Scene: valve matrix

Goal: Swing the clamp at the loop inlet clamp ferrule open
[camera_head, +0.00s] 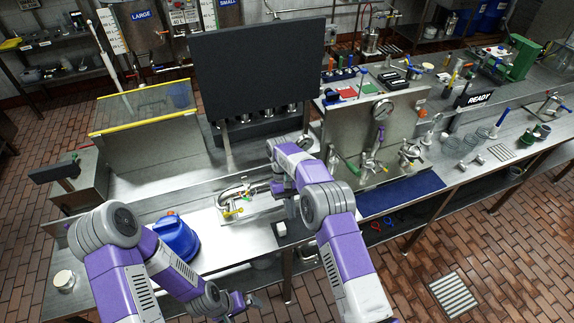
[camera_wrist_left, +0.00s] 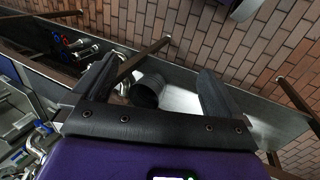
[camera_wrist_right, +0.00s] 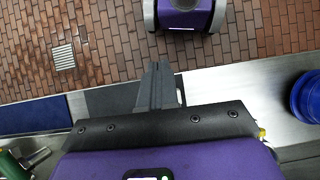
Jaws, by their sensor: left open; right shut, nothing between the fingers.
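A steel panel (camera_head: 345,125) carries a round gauge and metal clamp fittings (camera_head: 372,162) with a green handle. I cannot tell which fitting is the loop inlet clamp ferrule, or whether its clamp is open. A green-handled metal fitting (camera_wrist_right: 38,157) shows at the lower left of the right wrist view. My right gripper (camera_wrist_right: 158,68) is shut and empty over the bench, left of the panel in the head view. My left gripper (camera_head: 240,303) is low in front of the bench; the left wrist view shows its fingers (camera_wrist_left: 156,66) open, with nothing held.
A blue jug (camera_head: 177,238) stands on the bench between my arms. A small tray (camera_head: 262,207) with a hose and yellow handles lies near my right gripper. A blue mat (camera_head: 400,193) lies before the panel. A metal cup (camera_wrist_left: 148,90) shows beyond my left fingers.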

